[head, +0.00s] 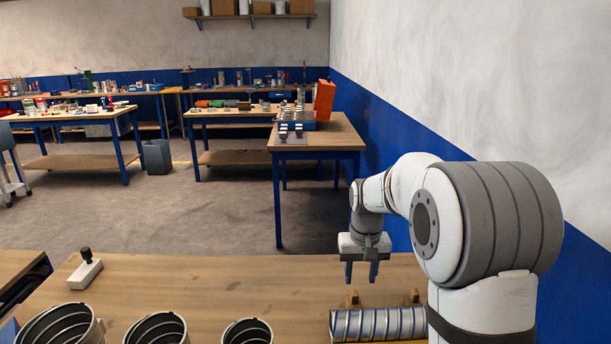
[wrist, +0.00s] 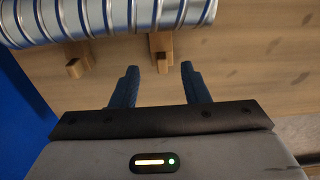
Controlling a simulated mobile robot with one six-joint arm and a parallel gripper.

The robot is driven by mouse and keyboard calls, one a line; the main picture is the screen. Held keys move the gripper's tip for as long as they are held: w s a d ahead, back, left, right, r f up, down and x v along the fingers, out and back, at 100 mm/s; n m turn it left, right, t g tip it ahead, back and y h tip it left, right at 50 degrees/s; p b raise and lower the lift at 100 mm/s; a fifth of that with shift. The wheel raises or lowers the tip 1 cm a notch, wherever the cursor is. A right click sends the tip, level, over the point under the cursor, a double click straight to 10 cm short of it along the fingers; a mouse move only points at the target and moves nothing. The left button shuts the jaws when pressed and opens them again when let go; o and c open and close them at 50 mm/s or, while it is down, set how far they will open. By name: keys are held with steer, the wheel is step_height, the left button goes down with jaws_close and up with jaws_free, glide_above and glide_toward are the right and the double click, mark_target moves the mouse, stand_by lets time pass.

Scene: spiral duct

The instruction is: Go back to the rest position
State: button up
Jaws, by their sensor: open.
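My gripper (head: 361,272) hangs pointing down above the back right part of the near workbench, just behind the spiral duct. Its two blue fingers are apart with nothing between them. They also show in the wrist view (wrist: 158,88). The silver ribbed spiral duct (head: 378,324) lies on its side on wooden supports (head: 352,299), and my arm hides its right end. In the wrist view the duct (wrist: 110,18) crosses the top left, with wooden support blocks (wrist: 161,52) beside it, apart from the fingers.
The near workbench (head: 190,275) also holds several open metal rings (head: 158,328) along the front and a white block with a black knob (head: 85,269). A blue and white wall (head: 480,90) stands close on the right. Floor (head: 190,215) is open behind the bench, before other tables (head: 317,137).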

steer(key=s+r+t, duration=0.1)
steer(key=s+r, duration=0.1)
steer(key=s, duration=1.1)
steer(key=s+r+t, duration=0.1)
steer(key=s+r, duration=0.1)
steer(key=s, duration=1.1)
steer(key=shift+s+d+t, duration=0.2)
steer(key=shift+d+t, duration=0.1)
